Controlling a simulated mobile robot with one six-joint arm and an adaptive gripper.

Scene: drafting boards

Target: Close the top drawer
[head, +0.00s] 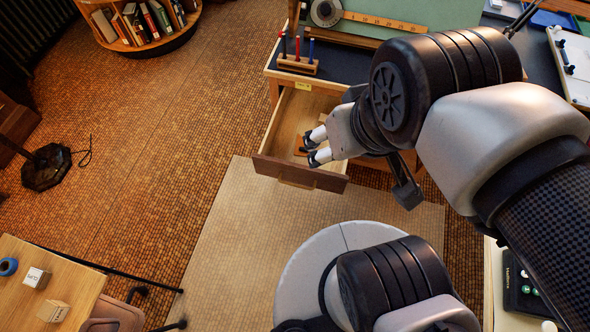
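The top drawer (300,176) is pulled out from under the desk (343,66) and its light wooden inside shows. Its dark front panel faces the bottom of the picture. My gripper (309,149) is over the right part of the drawer opening, behind the front panel as seen here. Its two fingers are apart with a gap between them, and nothing shows between them. I cannot tell how far above the drawer floor the fingertips are. Something brown lies in the drawer near the fingers, partly hidden by them.
A pen stand (298,66) with red and blue pens stands on the desk near the drawer. A light mat (225,225) covers the floor in front. A wooden table (45,285) with small blocks is at lower left. A round bookshelf (150,45) is at upper left.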

